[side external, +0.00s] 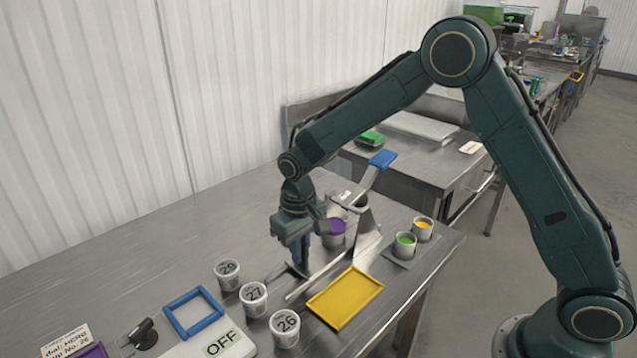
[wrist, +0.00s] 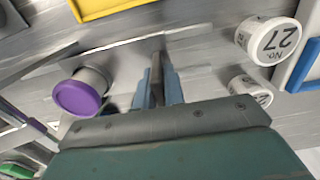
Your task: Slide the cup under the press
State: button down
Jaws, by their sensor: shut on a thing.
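A pale cup with a purple top (side external: 335,228) stands beside the press's sloping metal frame (side external: 364,236). The press has a lever with a blue pad (side external: 382,158). I cannot tell whether the cup is fully under its head. My gripper (side external: 303,268) points down to the left of the cup, near the table. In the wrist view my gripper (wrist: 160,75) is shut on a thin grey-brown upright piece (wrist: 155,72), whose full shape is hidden. The purple-topped cup (wrist: 79,97) is left of the fingers, apart from them.
Numbered cups 29 (side external: 228,273), 27 (side external: 254,299) and 26 (side external: 285,327) stand at front left. A yellow tray (side external: 345,298) lies in front of the press. Green (side external: 404,245) and orange (side external: 423,229) cups stand right. A blue frame (side external: 194,313) lies left; the left rear table is clear.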

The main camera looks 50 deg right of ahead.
jog(key=d, duration=0.9)
jog(key=c, duration=1.7)
grip_release()
jog(key=shift+d, duration=0.1)
jog(key=shift+o, duration=1.1)
jog(key=shift+r, duration=0.2)
notch_tip(320, 180, up, 14)
jog(key=shift+f, duration=0.25)
